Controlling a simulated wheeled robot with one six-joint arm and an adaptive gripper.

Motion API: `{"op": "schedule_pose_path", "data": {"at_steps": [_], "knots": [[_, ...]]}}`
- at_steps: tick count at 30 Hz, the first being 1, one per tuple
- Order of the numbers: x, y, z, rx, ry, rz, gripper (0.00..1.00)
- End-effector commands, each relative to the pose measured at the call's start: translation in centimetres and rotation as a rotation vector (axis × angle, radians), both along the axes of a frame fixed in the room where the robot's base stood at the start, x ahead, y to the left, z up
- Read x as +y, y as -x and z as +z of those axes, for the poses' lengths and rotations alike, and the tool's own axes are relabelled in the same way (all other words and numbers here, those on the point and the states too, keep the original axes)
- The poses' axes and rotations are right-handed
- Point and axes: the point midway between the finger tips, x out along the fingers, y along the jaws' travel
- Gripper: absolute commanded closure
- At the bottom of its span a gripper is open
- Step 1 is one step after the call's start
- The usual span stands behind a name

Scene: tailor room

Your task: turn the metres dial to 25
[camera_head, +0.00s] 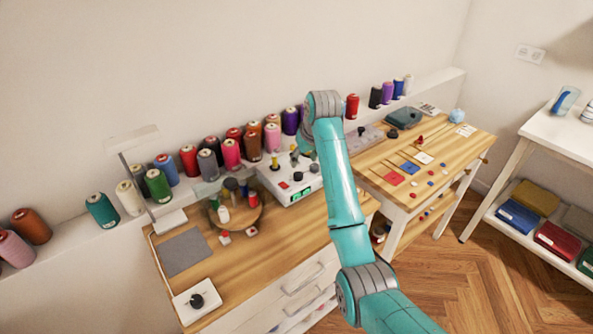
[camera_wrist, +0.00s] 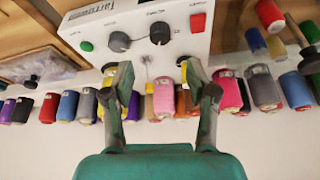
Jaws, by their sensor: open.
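The white machine (camera_head: 272,178) stands on the wooden bench and fills the upper part of the wrist view (camera_wrist: 140,58). Its panel carries a large dark dial (camera_wrist: 119,42), a second dark dial (camera_wrist: 160,33), a green button (camera_wrist: 86,46) and a red switch (camera_wrist: 197,22). The dial markings are too small to read, so I cannot tell which is the metres dial or where it points. My gripper (camera_wrist: 157,76) is open and empty, its fingertips apart from the dials in the picture. In the head view my arm hides part of it and of the machine's surroundings.
Thread spools (camera_head: 231,154) line the ledge behind the machine. A round wooden stand (camera_head: 240,222) with small spools sits left of it. A white box with a black knob (camera_head: 197,301) lies at the front left, near a grey mat (camera_head: 184,252). A second table (camera_head: 440,150) stands right.

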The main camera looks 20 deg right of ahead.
Motion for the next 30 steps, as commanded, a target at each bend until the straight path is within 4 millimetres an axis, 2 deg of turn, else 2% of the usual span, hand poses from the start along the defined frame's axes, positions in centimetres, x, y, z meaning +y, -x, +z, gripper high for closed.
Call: {"op": "schedule_pose_path", "data": {"at_steps": [9, 15, 21, 28, 29, 30], "knots": [[0.3, -2.1, -5.3, 0.004, 0.0, 0.0, 0.42], [0.4, -3.0, -7.5, 0.002, -0.001, 0.0, 0.42], [0.4, -3.4, -8.3, 0.0, 0.0, 0.0, 0.42], [0.4, -3.4, -8.3, 0.0, 0.0, 0.0, 0.42], [0.4, -3.4, -8.3, 0.0, 0.0, 0.0, 0.47], [0.4, -3.4, -8.3, 0.0, 0.0, 0.0, 0.57]]}}
